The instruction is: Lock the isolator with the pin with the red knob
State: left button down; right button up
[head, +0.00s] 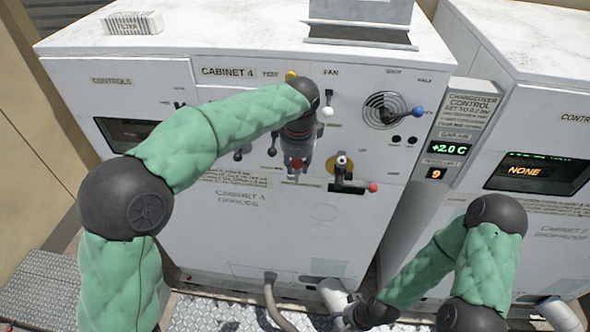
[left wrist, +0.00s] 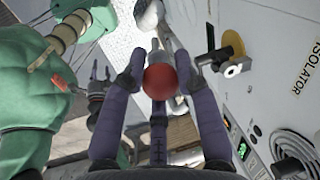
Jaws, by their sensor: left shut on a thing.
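My left gripper (head: 297,168) points down in front of the Cabinet 4 panel, left of the isolator. It is shut on the pin's red knob (left wrist: 160,82), which shows between its fingers in the left wrist view. The pin's shaft is mostly hidden, and I cannot tell whether it touches anything. The isolator (head: 345,168) has a yellow plate, a pale round end and a black handle with a red tip (head: 373,187) pointing right. It also shows in the left wrist view (left wrist: 230,50), right of the knob, apart from the fingers. My right gripper (left wrist: 100,80) is low and looks open and empty.
Cabinet 4's white front (head: 260,235) carries switches and a round dial with a blue-tipped lever (head: 417,112). A display column (head: 452,135) and a second cabinet (head: 540,215) stand to the right. Pipes (head: 275,300) run below, over metal floor plate.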

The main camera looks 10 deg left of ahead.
pick_arm(q)
jog(key=shift+s+r, duration=0.15)
jog(key=shift+r, duration=1.25)
jog(key=shift+a, duration=0.15)
